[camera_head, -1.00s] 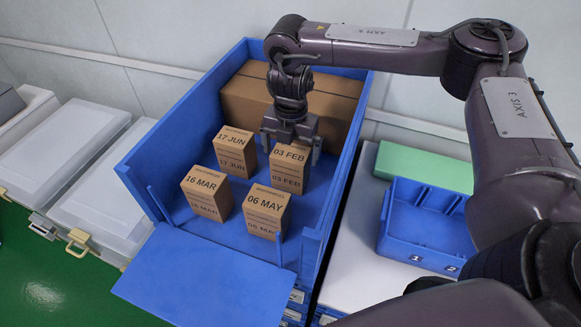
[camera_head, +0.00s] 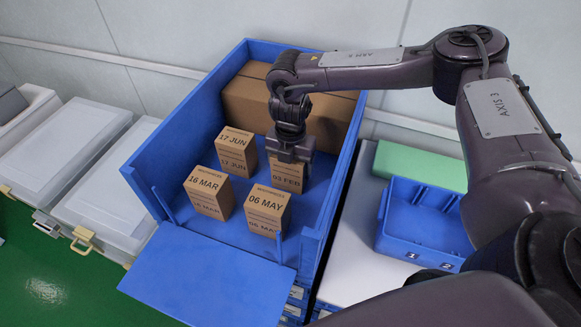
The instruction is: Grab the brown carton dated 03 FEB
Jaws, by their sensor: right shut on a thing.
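The brown carton dated 03 FEB (camera_head: 287,180) stands in the large blue bin (camera_head: 325,205), at the right of the back pair of small cartons. My right gripper (camera_head: 289,163) is over it from above and shut on it, covering its top. The carton's front label still shows below the jaws. It looks upright; I cannot tell whether it is off the bin floor. My left gripper is not in view.
Similar cartons dated 17 JUN (camera_head: 236,152), 16 MAR (camera_head: 208,193) and 06 MAY (camera_head: 267,210) stand close by. A big brown box (camera_head: 330,115) is behind. A small blue tray (camera_head: 425,225) and a green block (camera_head: 420,165) are to the right.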

